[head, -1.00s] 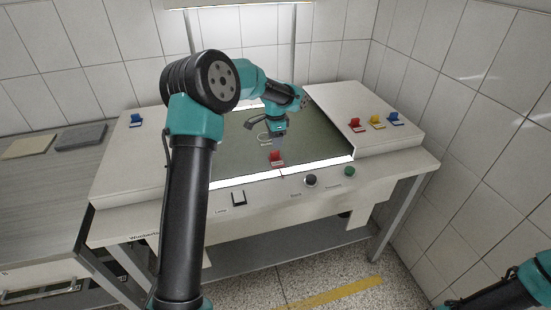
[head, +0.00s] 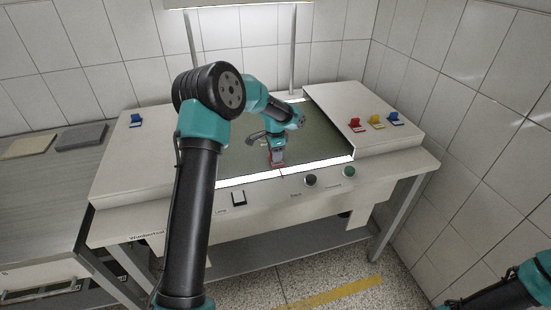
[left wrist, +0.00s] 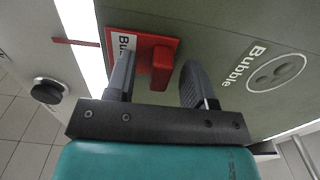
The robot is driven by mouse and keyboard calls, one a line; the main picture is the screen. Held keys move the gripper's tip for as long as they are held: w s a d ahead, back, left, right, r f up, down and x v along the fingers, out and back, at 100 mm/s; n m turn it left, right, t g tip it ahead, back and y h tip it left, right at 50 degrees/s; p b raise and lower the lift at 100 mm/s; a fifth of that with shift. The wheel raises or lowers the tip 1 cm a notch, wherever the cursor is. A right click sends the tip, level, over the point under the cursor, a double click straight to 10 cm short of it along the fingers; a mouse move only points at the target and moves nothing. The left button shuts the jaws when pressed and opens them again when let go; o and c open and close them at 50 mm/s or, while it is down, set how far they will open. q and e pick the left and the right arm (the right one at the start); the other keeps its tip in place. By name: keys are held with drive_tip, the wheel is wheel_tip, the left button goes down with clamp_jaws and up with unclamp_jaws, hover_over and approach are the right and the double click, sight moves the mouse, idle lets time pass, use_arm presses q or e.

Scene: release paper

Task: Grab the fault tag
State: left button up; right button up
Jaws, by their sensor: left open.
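The fault tag is a red tag (left wrist: 142,52) with a raised red grip block and a white label starting "Bu", lying on the green panel (left wrist: 215,30). In the left wrist view its block sits between the two open fingers of my left gripper (left wrist: 155,85), with gaps to both fingers. In the head view my left gripper (head: 277,160) is right over the tag and hides most of it; a red edge (head: 268,162) shows. A printed "Bubble" mark (left wrist: 277,72) is on the panel to the right in the wrist view. My right gripper is out of view.
On the right ledge stand a red tag (head: 355,125), a yellow tag (head: 376,122) and a blue tag (head: 395,119). Another blue tag (head: 136,121) is on the left ledge. A black knob (head: 310,180) and a green button (head: 349,171) are on the front face.

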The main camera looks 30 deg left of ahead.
use_arm(q)
drive_tip(key=shift+f, duration=0.15)
idle(0.3)
clamp_jaws()
